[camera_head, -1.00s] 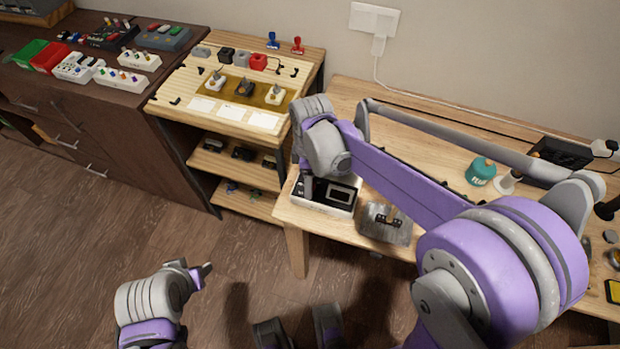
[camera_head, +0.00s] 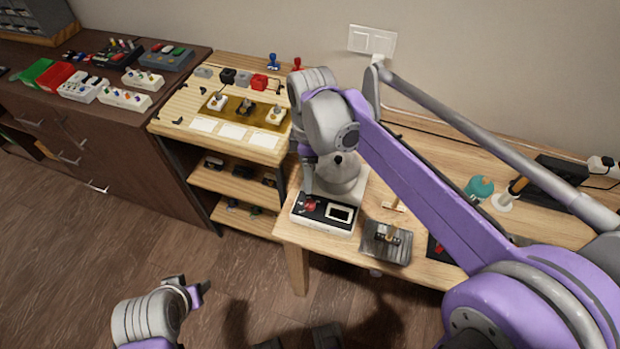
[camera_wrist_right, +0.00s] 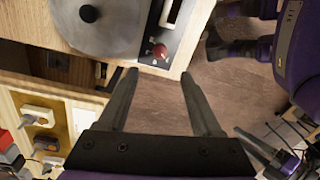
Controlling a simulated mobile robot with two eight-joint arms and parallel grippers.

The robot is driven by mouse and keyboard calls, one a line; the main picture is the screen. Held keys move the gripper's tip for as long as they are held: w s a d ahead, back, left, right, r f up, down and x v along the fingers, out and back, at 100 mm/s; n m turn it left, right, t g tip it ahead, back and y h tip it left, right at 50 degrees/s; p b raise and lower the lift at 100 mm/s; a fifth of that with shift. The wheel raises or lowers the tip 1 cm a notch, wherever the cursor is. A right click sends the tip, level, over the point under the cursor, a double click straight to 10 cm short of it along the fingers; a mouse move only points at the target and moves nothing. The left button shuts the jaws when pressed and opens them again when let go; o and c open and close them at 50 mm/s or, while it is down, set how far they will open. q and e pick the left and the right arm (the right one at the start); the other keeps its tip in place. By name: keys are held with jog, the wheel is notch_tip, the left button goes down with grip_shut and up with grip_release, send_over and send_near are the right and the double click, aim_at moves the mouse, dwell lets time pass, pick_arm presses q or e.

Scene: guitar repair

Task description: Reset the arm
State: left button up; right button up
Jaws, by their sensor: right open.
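My right arm reaches in from the right in the head view. Its gripper (camera_head: 307,180) points down beside a white device with a dark panel (camera_head: 325,213), at the left end of the wooden workbench. In the right wrist view the right gripper (camera_wrist_right: 160,78) is open, with two dark fingers apart and nothing between them. The device's round grey disc (camera_wrist_right: 100,22) and red knob (camera_wrist_right: 160,51) lie just beyond the fingertips. My left gripper (camera_head: 199,290) is low over the floor at the lower left; its jaw gap is unclear.
A wooden shelf unit (camera_head: 235,152) with switches on a gold plate stands left of the workbench. A dark cabinet (camera_head: 150,113) with pedals is further left. A grey metal plate (camera_head: 386,243) lies right of the device.

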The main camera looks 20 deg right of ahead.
dwell(0.5)
jog(key=s+d+f+m+t+p, duration=0.1)
jog(key=s+d+m+t+p, duration=0.1)
jog(key=s+m, duration=0.4)
jog(key=s+d+f+m+t+p, duration=0.1)
jog(key=s+d+m+t+p, duration=0.1)
jog(key=s+m, duration=0.5)
jog(key=shift+s+d+m+t+p, duration=0.3)
jog(key=shift+s+d+t+p, duration=0.1)
jog(key=shift+s+d+t, duration=0.55)
jog(key=shift+s+a, duration=0.1)
